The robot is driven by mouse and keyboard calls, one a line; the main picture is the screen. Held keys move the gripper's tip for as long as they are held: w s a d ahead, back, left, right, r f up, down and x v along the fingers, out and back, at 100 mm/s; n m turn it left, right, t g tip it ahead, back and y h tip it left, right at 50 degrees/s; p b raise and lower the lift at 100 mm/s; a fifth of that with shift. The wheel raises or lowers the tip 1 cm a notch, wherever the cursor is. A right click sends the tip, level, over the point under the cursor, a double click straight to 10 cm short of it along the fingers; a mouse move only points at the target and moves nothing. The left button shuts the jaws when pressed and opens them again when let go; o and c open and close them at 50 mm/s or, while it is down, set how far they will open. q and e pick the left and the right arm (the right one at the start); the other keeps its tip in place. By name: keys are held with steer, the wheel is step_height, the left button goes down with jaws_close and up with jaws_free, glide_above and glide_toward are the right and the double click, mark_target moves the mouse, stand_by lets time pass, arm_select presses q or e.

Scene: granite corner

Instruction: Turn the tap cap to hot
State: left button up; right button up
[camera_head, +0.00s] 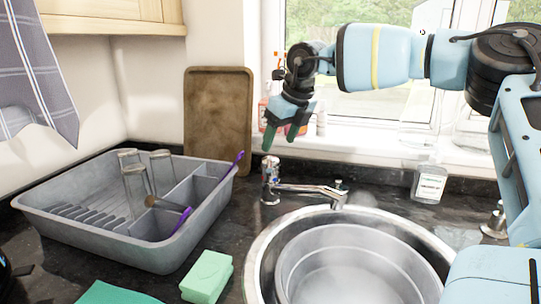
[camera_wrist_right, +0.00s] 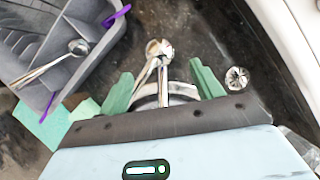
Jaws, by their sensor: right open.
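The chrome tap (camera_head: 305,187) stands behind the round sink, its spout reaching right over the basin. Its cap (camera_head: 270,167) is at the top of the left upright body. My right gripper (camera_head: 280,137) is open, with green fingers pointing down, just above the tap cap and apart from it. In the right wrist view the tap cap (camera_wrist_right: 158,50) lies ahead of the gap between the open green fingers (camera_wrist_right: 163,85). Nothing is between the fingertips. My left gripper is not in view.
A grey dish rack (camera_head: 150,245) with glasses and purple-handled utensils stands left. A brown board (camera_head: 217,120) leans on the wall behind. Bottles (camera_head: 320,118) stand on the sill behind the gripper. A metal pot (camera_head: 355,265) sits in the sink (camera_head: 257,262). A green sponge (camera_head: 207,277) lies in front.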

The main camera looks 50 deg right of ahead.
mark_target(273, 159)
steer(key=x, duration=0.7)
steer(key=shift+w+f, duration=0.15)
steer(key=shift+f, duration=0.1)
steer(key=shift+c, duration=0.4)
steer(key=c, duration=1.3)
